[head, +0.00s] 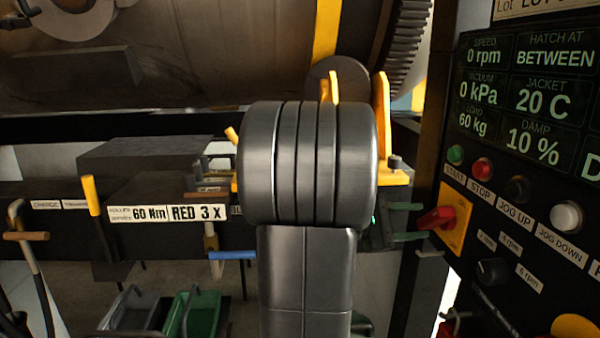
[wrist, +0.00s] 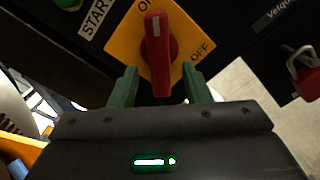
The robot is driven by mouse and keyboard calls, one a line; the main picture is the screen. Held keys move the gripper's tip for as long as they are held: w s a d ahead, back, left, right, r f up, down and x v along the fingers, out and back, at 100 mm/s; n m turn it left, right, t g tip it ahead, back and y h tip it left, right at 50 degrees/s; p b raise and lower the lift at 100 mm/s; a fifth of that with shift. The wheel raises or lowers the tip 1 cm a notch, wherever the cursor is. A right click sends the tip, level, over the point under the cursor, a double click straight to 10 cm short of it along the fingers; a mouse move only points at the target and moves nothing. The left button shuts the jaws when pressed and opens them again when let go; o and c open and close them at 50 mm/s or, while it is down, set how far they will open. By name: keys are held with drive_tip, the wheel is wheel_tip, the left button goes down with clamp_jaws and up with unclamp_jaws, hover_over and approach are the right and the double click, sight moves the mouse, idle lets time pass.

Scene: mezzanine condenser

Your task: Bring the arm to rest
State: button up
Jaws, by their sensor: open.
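My gripper (wrist: 163,92) is open, with its two green fingers spread on either side of the lower end of a red rotary handle (wrist: 157,45) in the wrist view. The handle sits on a yellow plate marked OFF at its lower right. I cannot tell whether the fingers touch the handle. In the head view my dark arm fills the middle, and the green fingers (head: 408,222) show at its right, by the red handle (head: 436,218) on the yellow plate (head: 455,225). Most of the gripper body is hidden behind the arm.
The control panel (head: 530,200) stands close on the right, with buttons, knobs and a lit display (head: 525,100). A red padlock (wrist: 305,70) hangs right of the handle. A large drum (head: 200,50) is behind. Green (head: 195,318) and grey (head: 130,312) bins sit low at left.

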sight(425, 219)
drive_tip(key=a+b, duration=0.2)
drive_tip(key=a, duration=0.8)
drive_tip(key=d+p, duration=0.3)
drive_tip(key=d, duration=1)
drive_tip(key=shift+w+d+r, duration=0.1)
drive_tip(key=shift+d, duration=0.6)
drive_tip(key=m, duration=0.4)
drive_tip(key=shift+w+a, duration=0.1)
drive_tip(key=shift+w, duration=0.05)
drive_tip(key=s+a+b, duration=0.1)
drive_tip(key=a+b, duration=0.2)
drive_tip(key=a, duration=1)
drive_tip(key=shift+a, duration=0.4)
drive_tip(key=shift+s+r, duration=0.1)
drive_tip(key=shift+s, duration=0.05)
